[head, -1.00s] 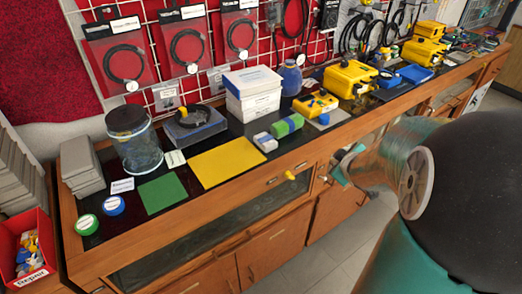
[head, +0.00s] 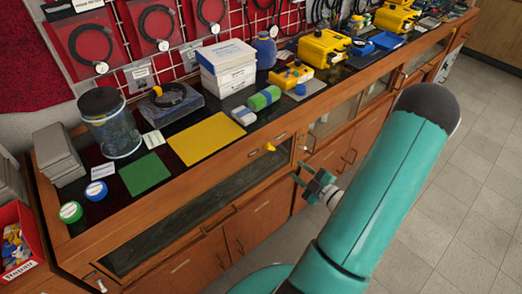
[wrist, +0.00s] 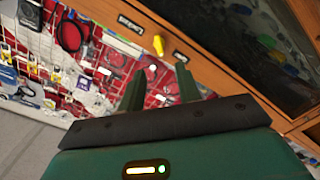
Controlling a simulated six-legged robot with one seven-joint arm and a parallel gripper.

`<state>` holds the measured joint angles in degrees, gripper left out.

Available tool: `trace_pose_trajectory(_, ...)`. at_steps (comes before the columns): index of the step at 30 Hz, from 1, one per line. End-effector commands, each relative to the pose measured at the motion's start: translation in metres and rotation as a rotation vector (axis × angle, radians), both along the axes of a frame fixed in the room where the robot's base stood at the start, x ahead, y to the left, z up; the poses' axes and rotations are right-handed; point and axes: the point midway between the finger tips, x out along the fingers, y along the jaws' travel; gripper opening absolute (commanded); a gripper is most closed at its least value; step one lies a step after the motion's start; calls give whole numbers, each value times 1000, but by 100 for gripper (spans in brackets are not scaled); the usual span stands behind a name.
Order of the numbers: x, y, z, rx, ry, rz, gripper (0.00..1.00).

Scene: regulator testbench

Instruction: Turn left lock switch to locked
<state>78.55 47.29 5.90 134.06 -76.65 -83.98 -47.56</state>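The yellow lock switch (head: 270,147) sits on the wooden front rail of the bench, above the glass door, between two small dark labels. In the wrist view the switch (wrist: 158,45) is tilted along the rail, ahead of my fingers, with one label (wrist: 130,23) on its left and another (wrist: 179,56) on its right. The label text is too small to read surely. My gripper (head: 306,182) is in front of the bench, right of and below the switch, not touching it. In the wrist view its two fingers (wrist: 159,88) stand apart with nothing between them.
The bench top holds a green mat (head: 146,173), a yellow mat (head: 207,138), a glass jar (head: 112,125), white boxes (head: 228,70) and yellow devices (head: 325,48). A red bin (head: 18,245) stands at lower left. Open tiled floor (head: 455,215) lies right of my arm.

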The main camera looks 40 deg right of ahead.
Motion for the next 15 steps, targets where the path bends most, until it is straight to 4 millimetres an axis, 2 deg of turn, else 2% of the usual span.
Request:
trace_pose_trajectory(3, -9, -2, -1, 9, -34, -8, 34)
trace_pose_trajectory(7, -2, -3, 0, 7, -39, -10, 34)
trace_pose_trajectory(11, 16, -3, 0, 8, -39, -13, 34)
trace_pose_trajectory(15, 44, -3, 0, 7, -39, -12, 34)
